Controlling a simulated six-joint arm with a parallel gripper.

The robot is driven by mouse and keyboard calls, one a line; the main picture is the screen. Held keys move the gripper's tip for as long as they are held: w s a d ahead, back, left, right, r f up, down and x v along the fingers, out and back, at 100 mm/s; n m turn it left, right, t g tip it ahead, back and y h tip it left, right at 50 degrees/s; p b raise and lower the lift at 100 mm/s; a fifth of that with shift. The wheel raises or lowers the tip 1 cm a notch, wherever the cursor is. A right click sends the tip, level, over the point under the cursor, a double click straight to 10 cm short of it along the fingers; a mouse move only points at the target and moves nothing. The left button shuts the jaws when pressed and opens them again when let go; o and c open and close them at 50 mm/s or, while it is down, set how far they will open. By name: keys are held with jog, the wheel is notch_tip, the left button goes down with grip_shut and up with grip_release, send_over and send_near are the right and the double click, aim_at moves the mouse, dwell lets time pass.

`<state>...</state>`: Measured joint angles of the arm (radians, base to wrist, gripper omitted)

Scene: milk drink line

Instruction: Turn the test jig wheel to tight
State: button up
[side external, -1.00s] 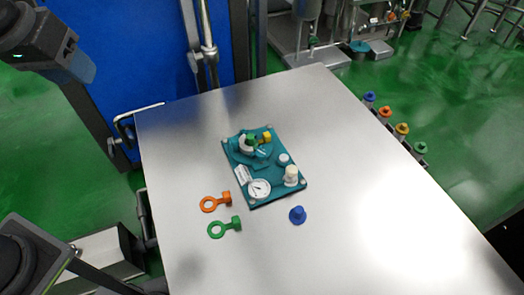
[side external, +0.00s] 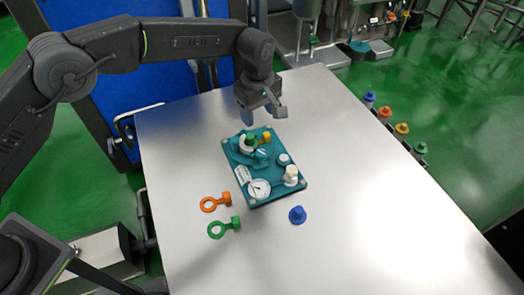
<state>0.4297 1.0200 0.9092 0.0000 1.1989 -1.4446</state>
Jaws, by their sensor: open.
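The test jig is a teal board (side external: 272,179) lying on the metal table.
An orange ring-ended piece (side external: 215,202) and a green one (side external: 224,227) lie left of the board. A blue knob (side external: 297,215) stands near its front. Several coloured knobs (side external: 385,112) line the table's right side. The table (side external: 370,220) is clear at right and front.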

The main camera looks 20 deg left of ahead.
aim_at(262, 153)
jog(key=f, duration=1.5)
jog(key=shift+d+f, duration=0.3)
jog(key=shift+d, duration=0.1)
jog(key=shift+c, duration=0.2)
jog(key=c, duration=0.9)
